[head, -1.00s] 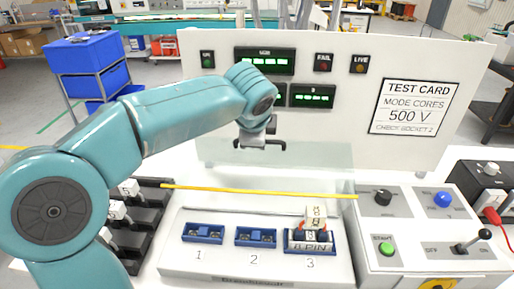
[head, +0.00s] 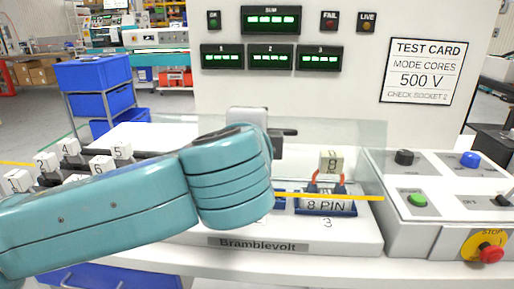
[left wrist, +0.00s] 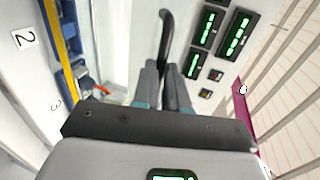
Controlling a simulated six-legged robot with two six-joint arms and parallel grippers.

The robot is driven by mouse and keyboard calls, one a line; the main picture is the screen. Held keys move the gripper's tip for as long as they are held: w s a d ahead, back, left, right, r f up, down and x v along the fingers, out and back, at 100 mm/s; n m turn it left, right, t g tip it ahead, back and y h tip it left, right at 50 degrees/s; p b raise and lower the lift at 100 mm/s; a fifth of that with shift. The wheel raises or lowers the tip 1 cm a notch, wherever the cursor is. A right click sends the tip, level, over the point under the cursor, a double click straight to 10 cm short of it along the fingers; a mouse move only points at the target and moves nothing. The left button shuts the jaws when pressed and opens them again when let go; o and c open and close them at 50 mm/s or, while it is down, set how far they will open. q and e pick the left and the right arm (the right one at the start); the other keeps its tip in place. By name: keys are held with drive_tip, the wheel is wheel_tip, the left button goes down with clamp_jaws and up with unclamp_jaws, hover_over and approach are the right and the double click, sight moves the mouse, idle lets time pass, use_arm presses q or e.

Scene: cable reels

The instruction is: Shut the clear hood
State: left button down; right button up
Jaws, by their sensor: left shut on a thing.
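The clear hood (head: 350,150) is tilted over the sockets and partly lowered. Its yellow front edge (head: 365,198) shows in front of the 8 PIN plug (head: 325,206) in socket 3. In the left wrist view the yellow edge (left wrist: 58,40) runs down the left side. My left gripper (head: 276,147) is mostly hidden behind its own arm in the head view. In the left wrist view its fingers (left wrist: 163,88) are closed at the hood's black handle (left wrist: 166,35). The handle's end (head: 286,132) also shows in the head view. My right gripper is not in view.
The upright white panel (head: 350,85) with lit displays stands behind the hood. At the right is a control box with a green button (head: 418,200) and a red stop button (head: 490,254). Numbered white blocks (head: 121,150) sit in a dark rack at the left.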

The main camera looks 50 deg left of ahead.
use_arm(q)
drive_tip(key=shift+t+y, duration=0.8)
drive_tip(key=shift+y, duration=0.1)
drive_tip(key=shift+s+d+f+b, duration=0.35)
drive_tip(key=shift+s+f+b, duration=0.25)
drive_tip(key=shift+b, duration=0.3)
drive_tip(key=shift+s+d+f+b, duration=0.4)
drive_tip(key=shift+f+b, duration=0.25)
drive_tip(key=shift+b, duration=0.25)
drive_tip(key=shift+s+d+f+b, duration=0.3)
drive_tip(key=shift+s+f+b, duration=0.3)
drive_tip(key=shift+b, duration=0.3)
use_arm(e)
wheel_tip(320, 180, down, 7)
use_arm(q)
drive_tip(key=shift+w, duration=0.1)
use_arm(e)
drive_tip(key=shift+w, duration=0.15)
use_arm(q)
drive_tip(key=c, duration=1.2)
unclamp_jaws()
drive_tip(key=shift+o, duration=0.2)
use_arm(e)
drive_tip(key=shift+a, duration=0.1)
use_arm(q)
drive_tip(key=shift+d+f, duration=0.1)
drive_tip(key=shift+d, duration=0.05)
